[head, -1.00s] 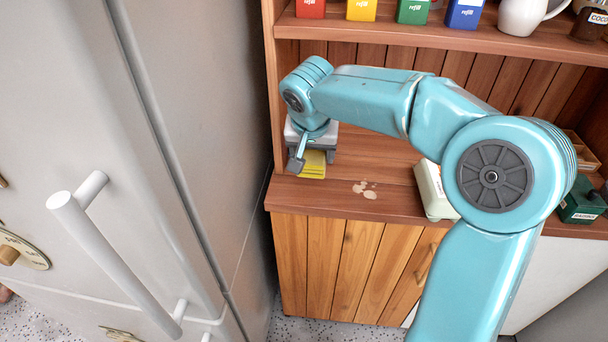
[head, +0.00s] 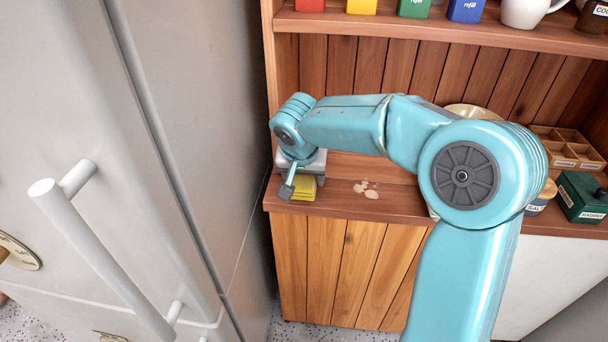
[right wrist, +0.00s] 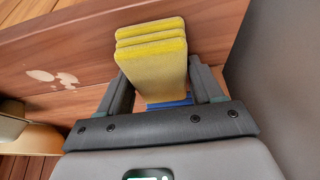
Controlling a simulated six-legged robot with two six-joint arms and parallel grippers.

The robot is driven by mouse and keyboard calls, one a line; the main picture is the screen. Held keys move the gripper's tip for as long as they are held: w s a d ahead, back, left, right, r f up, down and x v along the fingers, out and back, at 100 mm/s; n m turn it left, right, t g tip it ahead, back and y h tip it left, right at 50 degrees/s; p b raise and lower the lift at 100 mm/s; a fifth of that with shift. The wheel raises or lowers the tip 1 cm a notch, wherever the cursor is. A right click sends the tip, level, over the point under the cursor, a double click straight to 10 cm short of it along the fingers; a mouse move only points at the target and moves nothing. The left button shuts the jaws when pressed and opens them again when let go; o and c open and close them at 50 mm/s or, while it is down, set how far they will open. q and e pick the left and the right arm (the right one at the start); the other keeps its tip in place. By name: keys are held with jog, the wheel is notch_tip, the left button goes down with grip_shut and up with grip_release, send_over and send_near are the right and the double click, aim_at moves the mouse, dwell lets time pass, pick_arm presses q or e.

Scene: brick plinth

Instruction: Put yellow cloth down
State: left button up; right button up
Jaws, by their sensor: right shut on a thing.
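The yellow cloth (head: 304,189), folded into a thick block of several layers, is at the left end of the wooden counter, near its front edge. In the right wrist view the cloth (right wrist: 152,55) stands between the two dark fingers of my right gripper (right wrist: 158,78), which is shut on it. In the head view my right gripper (head: 288,188) is partly hidden by its own wrist. I cannot tell whether the cloth touches the counter. A bit of something blue (right wrist: 170,102) shows just behind the cloth in the right wrist view. My left gripper is out of view.
The wooden counter (head: 385,205) has pale spill marks (head: 366,190) right of the cloth. A grey fridge (head: 190,120) with a white handle stands close on the left. A wooden divided box (head: 565,150) and a green box (head: 580,197) are at the right. A shelf (head: 430,32) runs above.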

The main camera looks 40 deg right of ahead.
jog(key=o, duration=0.9)
jog(key=shift+o, duration=0.2)
jog(key=shift+r+p, duration=0.4)
jog(key=p+v, duration=0.2)
jog(key=v, duration=0.9)
jog(key=shift+a+r+p, duration=0.15)
jog(key=shift+r+p, duration=0.05)
jog(key=shift+p, duration=0.1)
jog(key=shift+s, duration=0.15)
